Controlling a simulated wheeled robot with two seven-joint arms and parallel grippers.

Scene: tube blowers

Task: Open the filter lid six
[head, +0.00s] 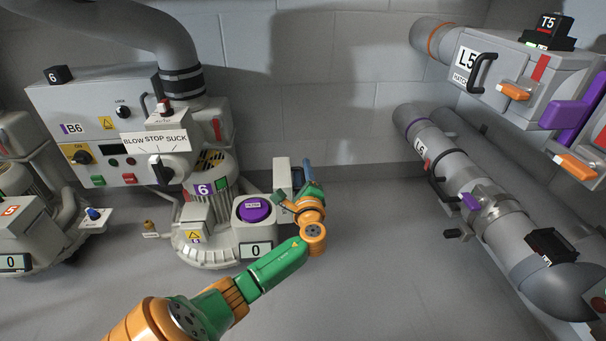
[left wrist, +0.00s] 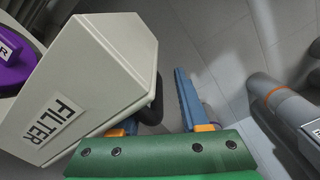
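Blower six has a round purple filter (head: 255,209) showing in its housing, with a display reading 0 below it. The pale grey filter lid (head: 282,174) stands raised beside the filter, on its right. In the left wrist view the lid (left wrist: 95,75) carries a FILTER label, and a black handle (left wrist: 152,108) sticks out on its far side. The purple filter (left wrist: 14,62) shows at the left edge there. My left gripper (head: 308,176) is at the lid's right side. Its blue fingers are apart with the handle between them; one finger is mostly hidden behind the lid. My right gripper is out of view.
A control panel (head: 105,110) with a BLOW STOP SUCK switch (head: 165,168) stands behind the blower. Another blower (head: 30,225) is at the left. Grey pipes (head: 465,180) run along the right. The floor right of my left arm is clear.

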